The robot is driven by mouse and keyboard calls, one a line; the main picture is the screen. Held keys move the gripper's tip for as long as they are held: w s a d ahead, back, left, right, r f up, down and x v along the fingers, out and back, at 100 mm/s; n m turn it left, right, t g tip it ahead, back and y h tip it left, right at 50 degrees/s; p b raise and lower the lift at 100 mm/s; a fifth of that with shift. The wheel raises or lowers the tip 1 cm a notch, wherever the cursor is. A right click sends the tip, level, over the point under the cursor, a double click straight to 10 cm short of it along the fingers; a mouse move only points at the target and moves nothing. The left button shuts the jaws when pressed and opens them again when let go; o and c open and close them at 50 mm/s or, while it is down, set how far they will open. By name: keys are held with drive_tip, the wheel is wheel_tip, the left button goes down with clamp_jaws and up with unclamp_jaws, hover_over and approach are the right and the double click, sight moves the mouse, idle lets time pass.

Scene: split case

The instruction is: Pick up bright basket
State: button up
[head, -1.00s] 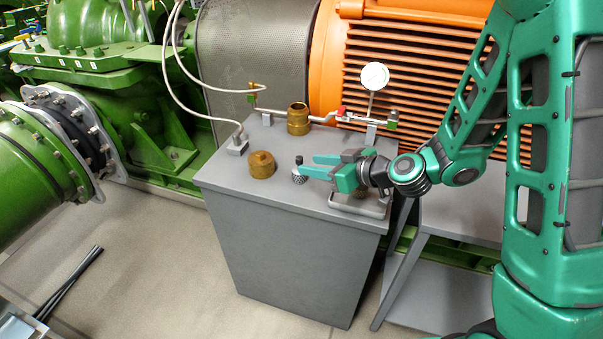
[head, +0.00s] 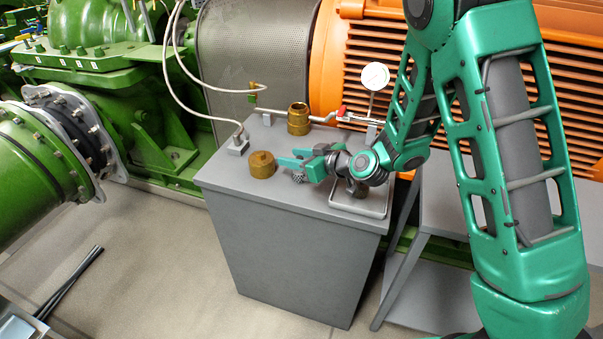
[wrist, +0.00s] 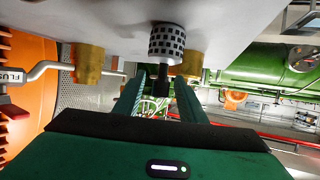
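The bright basket (head: 298,178) is a small silvery cylinder with a dark checkered mesh, on top of the grey cabinet. In the wrist view the basket (wrist: 166,42) is at upper centre, with a dark stem pointing toward my gripper. My gripper (head: 296,167) has green fingers and reaches in from the right, low over the cabinet top at the basket. In the wrist view the fingers of my gripper (wrist: 160,92) are apart, one on each side of the stem, with gaps visible. Contact with the basket cannot be told. The fingers partly hide the basket in the head view.
A brass cap (head: 262,165) stands just left of the basket. A hollow brass body (head: 299,119) stands behind, joined to a pipe with a red valve handle. A white round gauge (head: 375,77) rises at the back right.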

drive_tip(key=shift+w+a+f, duration=0.3)
drive_tip(key=shift+w+a, duration=0.15)
drive_tip(key=shift+a, duration=0.05)
drive_tip(key=shift+c, duration=0.6)
clamp_jaws()
